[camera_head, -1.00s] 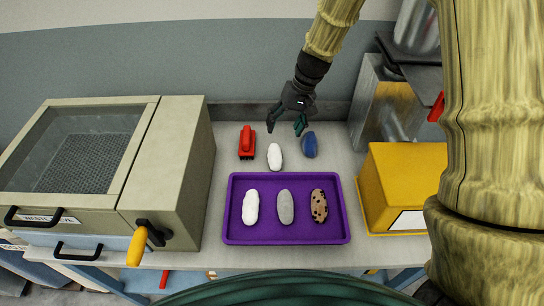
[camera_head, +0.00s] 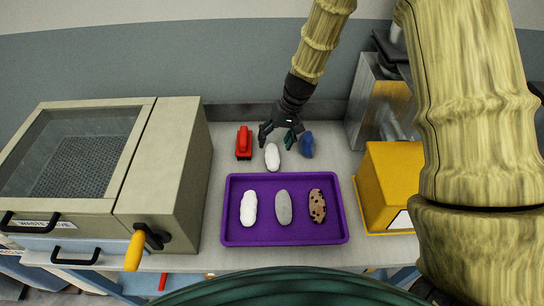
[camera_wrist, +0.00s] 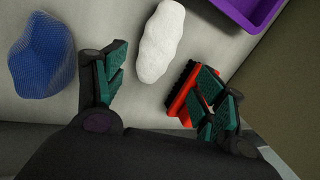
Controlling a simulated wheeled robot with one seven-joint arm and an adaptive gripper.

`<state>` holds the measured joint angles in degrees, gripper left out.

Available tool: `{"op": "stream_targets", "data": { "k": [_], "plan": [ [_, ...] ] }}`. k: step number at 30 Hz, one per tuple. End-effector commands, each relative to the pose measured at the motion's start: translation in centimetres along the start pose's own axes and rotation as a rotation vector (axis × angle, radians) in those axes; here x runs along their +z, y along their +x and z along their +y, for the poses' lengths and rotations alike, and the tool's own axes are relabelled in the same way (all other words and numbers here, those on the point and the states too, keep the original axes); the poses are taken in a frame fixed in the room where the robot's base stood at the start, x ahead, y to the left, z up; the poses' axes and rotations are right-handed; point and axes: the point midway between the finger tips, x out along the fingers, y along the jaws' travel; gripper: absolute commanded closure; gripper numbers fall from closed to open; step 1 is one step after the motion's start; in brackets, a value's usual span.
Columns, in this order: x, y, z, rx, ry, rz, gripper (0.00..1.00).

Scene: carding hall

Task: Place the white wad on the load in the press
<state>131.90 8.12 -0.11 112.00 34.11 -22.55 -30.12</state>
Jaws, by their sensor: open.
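A white wad (camera_head: 272,157) lies on the bench behind the purple tray. It also shows in the wrist view (camera_wrist: 160,40), ahead of and partly between my fingers. My gripper (camera_head: 277,138) is open and empty, just behind and above this wad. In the wrist view its green-padded fingers (camera_wrist: 163,88) stand apart. Another white wad (camera_head: 249,208) lies at the left in the tray. A metal box-like machine (camera_head: 374,108) at the back right may be the press; my arm partly hides it, and I cannot see a load inside.
The purple tray (camera_head: 236,236) also holds a grey wad (camera_head: 284,207) and a brown speckled wad (camera_head: 317,205). A red brush (camera_head: 244,143) and a blue wad (camera_head: 307,145) flank the gripper. A yellow box (camera_head: 392,180) stands right, a beige glass-topped cabinet (camera_head: 172,160) left.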

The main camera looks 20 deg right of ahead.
Motion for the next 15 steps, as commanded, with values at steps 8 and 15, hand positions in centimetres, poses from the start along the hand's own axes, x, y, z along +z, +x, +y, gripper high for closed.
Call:
{"op": "stream_targets", "data": {
  "k": [8,15],
  "plan": [
    [0.0,2.0,0.5,0.0,0.002,-0.003,0.3],
    [-0.1,4.1,0.7,-0.001,0.002,-0.002,0.3]
  ]
}}
